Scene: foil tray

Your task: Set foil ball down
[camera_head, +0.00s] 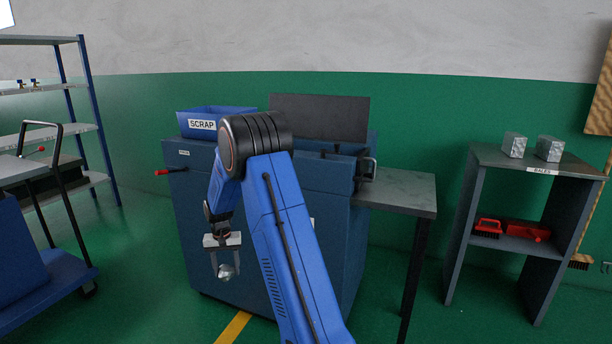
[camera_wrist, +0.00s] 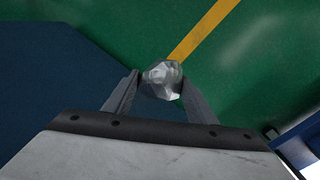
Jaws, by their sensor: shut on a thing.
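The foil ball (camera_head: 226,271) is a small crumpled silver lump between the fingertips of my gripper (camera_head: 225,268). In the wrist view the foil ball (camera_wrist: 162,80) sits between the two grey fingers of my gripper (camera_wrist: 160,88), which are shut on it. My gripper points down and holds the ball in the air in front of the blue machine (camera_head: 260,270), below its top. In the wrist view, green floor and a yellow line lie beyond the ball, with a dark blue surface at the left.
A blue bin labelled SCRAP (camera_head: 201,125) stands on the machine's top left. A grey side table (camera_head: 405,192) at its right is bare. A shelf stand (camera_head: 540,172) labelled BALES holds two silver blocks (camera_head: 530,147). A trolley (camera_head: 40,220) stands at left.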

